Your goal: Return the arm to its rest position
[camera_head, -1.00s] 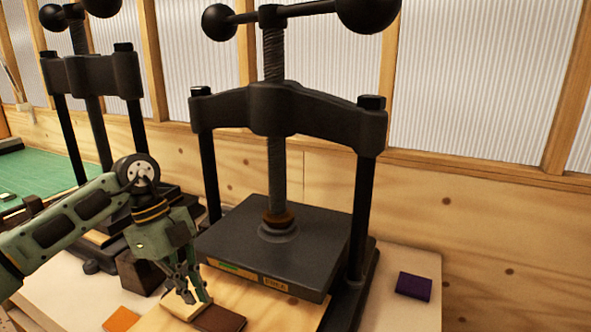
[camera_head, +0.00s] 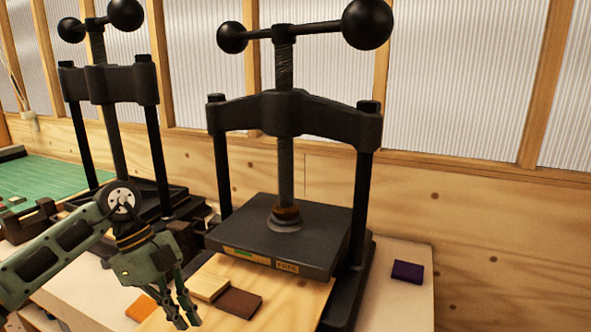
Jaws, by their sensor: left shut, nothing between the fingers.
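My left arm comes in from the left. My left gripper (camera_head: 186,312) points down over the front of the bench, shut and empty. It is left of and in front of a pale wooden block (camera_head: 209,285) and a brown block (camera_head: 238,303), which lie side by side on a light wooden board (camera_head: 290,299). An orange block (camera_head: 141,308) lies just left of the gripper, partly hidden by it. My right gripper is out of view.
A black screw press (camera_head: 285,228) stands behind the board, its plate lowered over a labelled layer. A second press (camera_head: 110,85) stands at the back left beside a green mat (camera_head: 42,180). A dark purple block (camera_head: 408,272) lies at right on clear bench.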

